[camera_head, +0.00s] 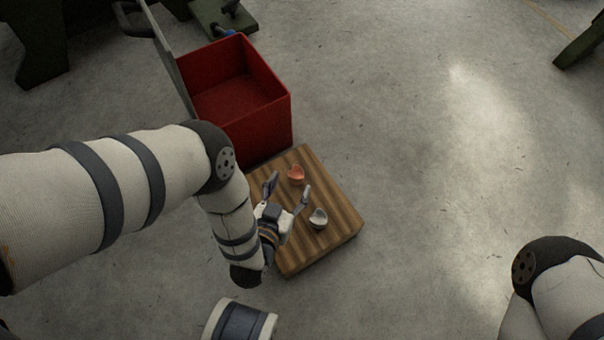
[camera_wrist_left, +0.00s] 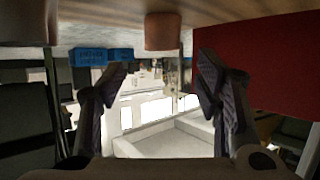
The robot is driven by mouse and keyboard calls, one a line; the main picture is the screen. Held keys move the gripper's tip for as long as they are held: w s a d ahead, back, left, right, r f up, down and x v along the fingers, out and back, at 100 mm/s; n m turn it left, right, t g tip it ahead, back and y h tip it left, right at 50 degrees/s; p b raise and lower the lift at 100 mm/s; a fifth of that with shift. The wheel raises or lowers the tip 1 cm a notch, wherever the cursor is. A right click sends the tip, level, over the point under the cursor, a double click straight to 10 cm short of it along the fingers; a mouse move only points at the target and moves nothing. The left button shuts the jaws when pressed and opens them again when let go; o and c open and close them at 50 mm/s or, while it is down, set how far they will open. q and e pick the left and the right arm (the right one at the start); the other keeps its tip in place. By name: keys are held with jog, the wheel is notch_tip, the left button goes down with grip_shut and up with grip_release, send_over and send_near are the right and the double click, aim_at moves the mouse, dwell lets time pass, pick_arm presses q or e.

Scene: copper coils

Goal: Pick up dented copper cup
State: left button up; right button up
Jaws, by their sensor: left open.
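The copper cup (camera_head: 296,174) sits on the striped wooden board (camera_head: 330,190), its rim uneven. A silver-grey cup (camera_head: 318,218) stands nearer on the same board. My left gripper (camera_head: 288,186) is open over the board, its fingers pointing toward the copper cup. In the left wrist view, which appears upside down, the copper cup (camera_wrist_left: 163,32) shows ahead between the spread fingers of my left gripper (camera_wrist_left: 163,70), not visibly gripped. My right gripper is out of view; only part of my right arm shows at bottom right.
An open, empty-looking red box (camera_head: 260,130) stands just behind the board; it also fills the right of the left wrist view (camera_wrist_left: 265,65). A white-and-dark cylindrical object (camera_head: 240,322) is at bottom centre. The concrete floor to the right is clear.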

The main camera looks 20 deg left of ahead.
aim_at(296, 172)
pick_arm(q)
jog(key=b+x, duration=0.1)
jog(key=x, duration=0.1)
jog(key=b+x, duration=0.1)
jog(key=x, duration=0.1)
jog(key=b+x, duration=0.1)
jog(key=x, duration=0.2)
jog(key=shift+s+a+f, duration=0.15)
jog(key=shift+a+f, duration=0.15)
jog(key=shift+f, duration=0.1)
jog(key=shift+w, duration=0.3)
jog(key=shift+r, duration=0.1)
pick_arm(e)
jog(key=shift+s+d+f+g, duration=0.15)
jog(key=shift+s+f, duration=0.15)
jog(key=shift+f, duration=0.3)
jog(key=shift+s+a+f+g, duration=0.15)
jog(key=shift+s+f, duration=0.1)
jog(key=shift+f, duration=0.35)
pick_arm(q)
jog(key=c, duration=1.2)
